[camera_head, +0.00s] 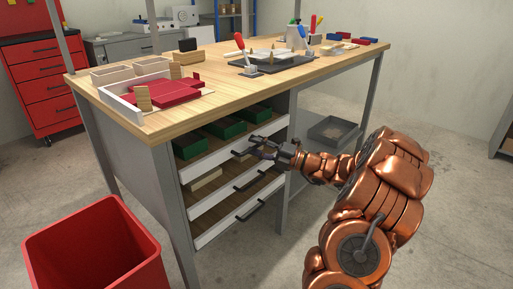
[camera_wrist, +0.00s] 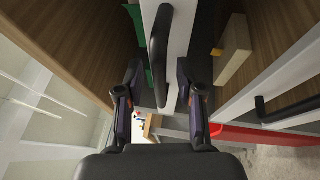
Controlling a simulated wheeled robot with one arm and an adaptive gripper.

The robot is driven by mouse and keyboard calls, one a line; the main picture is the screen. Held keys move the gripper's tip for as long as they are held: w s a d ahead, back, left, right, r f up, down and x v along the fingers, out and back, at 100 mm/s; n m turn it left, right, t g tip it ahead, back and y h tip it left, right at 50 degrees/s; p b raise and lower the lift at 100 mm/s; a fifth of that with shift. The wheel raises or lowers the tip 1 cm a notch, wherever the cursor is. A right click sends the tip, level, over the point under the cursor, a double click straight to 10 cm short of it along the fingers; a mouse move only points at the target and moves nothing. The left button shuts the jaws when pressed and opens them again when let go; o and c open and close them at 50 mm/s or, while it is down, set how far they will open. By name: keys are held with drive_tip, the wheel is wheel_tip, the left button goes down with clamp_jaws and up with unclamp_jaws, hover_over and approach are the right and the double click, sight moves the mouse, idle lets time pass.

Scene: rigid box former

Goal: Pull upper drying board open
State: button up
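The upper drying board (camera_head: 222,157) has a white front with a dark bar handle and sits under the bench top. Its handle (camera_wrist: 158,62) stands between my fingers in the wrist view. My gripper (camera_head: 262,147) is at the upper board's front, at the right part of its handle. In the wrist view my gripper (camera_wrist: 160,72) is open, one finger on each side of the handle, with gaps visible; I cannot tell whether either finger touches it. Green blocks (camera_head: 226,128) lie on the upper board behind its front. The gripper hides part of the handle.
Two more boards with handles sit below: a middle one (camera_head: 213,193) and a lower one (camera_head: 225,225). The wooden bench top (camera_head: 200,110) carries boxes and tools. A red bin (camera_head: 95,250) stands at front left. Floor before the boards is clear.

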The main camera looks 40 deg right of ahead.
clamp_jaws()
idle(0.4)
drive_tip(key=shift+s+r+p, duration=0.15)
drive_tip(key=shift+p, duration=0.45)
